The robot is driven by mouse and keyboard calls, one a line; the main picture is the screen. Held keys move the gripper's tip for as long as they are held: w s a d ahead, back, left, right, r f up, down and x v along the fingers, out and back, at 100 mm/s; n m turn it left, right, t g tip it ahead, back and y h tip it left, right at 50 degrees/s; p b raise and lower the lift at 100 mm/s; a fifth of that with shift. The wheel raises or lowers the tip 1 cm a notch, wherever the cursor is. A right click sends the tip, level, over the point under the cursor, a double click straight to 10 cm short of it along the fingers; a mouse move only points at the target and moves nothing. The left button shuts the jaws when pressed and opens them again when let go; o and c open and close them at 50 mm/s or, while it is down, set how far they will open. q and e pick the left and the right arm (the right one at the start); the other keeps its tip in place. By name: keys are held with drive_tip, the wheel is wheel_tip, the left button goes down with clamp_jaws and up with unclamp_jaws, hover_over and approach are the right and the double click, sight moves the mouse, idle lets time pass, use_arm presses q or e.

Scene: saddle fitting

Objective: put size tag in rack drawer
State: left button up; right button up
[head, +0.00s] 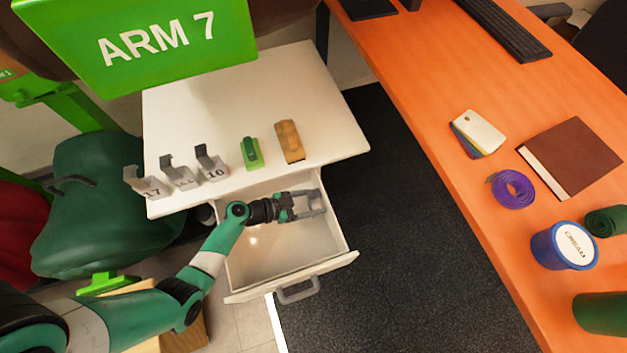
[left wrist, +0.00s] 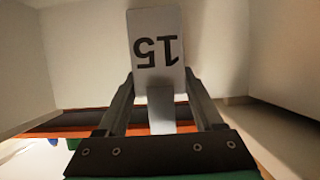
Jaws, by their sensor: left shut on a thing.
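The white rack (head: 320,112) has its drawer (head: 270,268) pulled out, with a grey handle on its front. My left gripper (head: 318,200) reaches into the open drawer near its right wall. It is shut on a grey size tag (head: 308,196). In the left wrist view the tag (left wrist: 156,50) shows the number 15 upside down, between the fingers (left wrist: 160,92), with pale drawer walls around it. I cannot tell whether the tag touches the drawer floor. My right gripper is not in view.
Several grey numbered tags (head: 180,174), a green block (head: 251,153) and a brown brush-like block (head: 290,141) stand on the rack top. A green ARM 7 sign (head: 150,50) is behind. The orange desk (head: 430,110) at right holds several items.

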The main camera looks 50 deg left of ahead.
sight(314, 206)
use_arm(q)
wheel_tip(314, 206, down, 4)
drive_tip(key=shift+b, duration=0.9)
drive_tip(key=shift+r, duration=0.1)
drive_tip(key=shift+f, duration=0.2)
drive_tip(key=o, duration=1.4)
drive_tip(key=shift+r, duration=0.1)
